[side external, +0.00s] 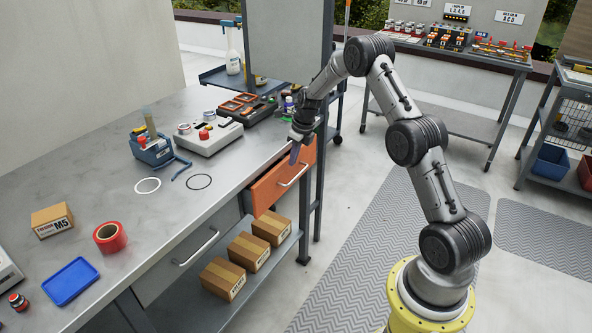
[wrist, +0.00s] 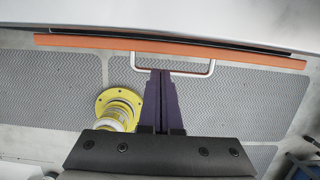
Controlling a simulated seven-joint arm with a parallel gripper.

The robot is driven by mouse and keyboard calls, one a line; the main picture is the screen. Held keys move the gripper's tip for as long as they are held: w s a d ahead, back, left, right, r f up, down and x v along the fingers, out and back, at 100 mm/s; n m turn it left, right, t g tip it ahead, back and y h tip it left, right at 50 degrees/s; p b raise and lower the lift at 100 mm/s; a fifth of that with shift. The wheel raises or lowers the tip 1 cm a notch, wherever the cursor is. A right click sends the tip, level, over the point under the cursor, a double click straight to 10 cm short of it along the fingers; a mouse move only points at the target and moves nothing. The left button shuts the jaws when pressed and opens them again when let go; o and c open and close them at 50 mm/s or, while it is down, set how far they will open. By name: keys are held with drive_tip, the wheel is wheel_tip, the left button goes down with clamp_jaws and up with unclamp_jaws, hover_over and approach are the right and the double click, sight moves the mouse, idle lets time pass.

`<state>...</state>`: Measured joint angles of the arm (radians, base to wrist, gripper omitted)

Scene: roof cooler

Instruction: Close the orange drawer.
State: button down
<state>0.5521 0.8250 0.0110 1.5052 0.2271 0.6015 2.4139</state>
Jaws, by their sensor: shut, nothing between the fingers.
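The orange drawer (side external: 283,183) is under the workbench, at its right end in the side view. Its front stands a little out from the bench edge. In the wrist view the drawer's orange front (wrist: 100,45) runs across the top, with a thin dark gap between it and the bench. Its silver handle (wrist: 206,70) sticks out from the front. My gripper (side external: 294,158) is just in front of the drawer's upper part, fingers pointing down. In the wrist view the purple fingers (wrist: 160,74) are together and empty, overlapping the handle's near bar. I cannot tell whether they touch it.
The grey workbench (side external: 110,195) holds a grey device (side external: 208,137), a blue caddy (side external: 152,150), a red tape roll (side external: 110,237) and a blue tray (side external: 71,281). Cardboard boxes (side external: 249,252) stand on the shelf below. The floor before the drawer is clear.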

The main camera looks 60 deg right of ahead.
drive_tip(key=s+d+f+n+t+h, duration=0.1)
drive_tip(key=s+d+f+n+h, duration=0.3)
drive_tip(key=d, duration=0.4)
drive_tip(key=n+t+y, duration=0.4)
drive_tip(key=n+t, duration=0.7)
drive_tip(key=n, duration=0.3)
approach(275, 190)
drive_tip(key=x, duration=0.5)
drive_tip(key=shift+w+f, duration=0.1)
drive_tip(key=shift+f, duration=0.15)
drive_tip(key=shift+w, duration=0.65)
drive_tip(key=shift+w, duration=0.1)
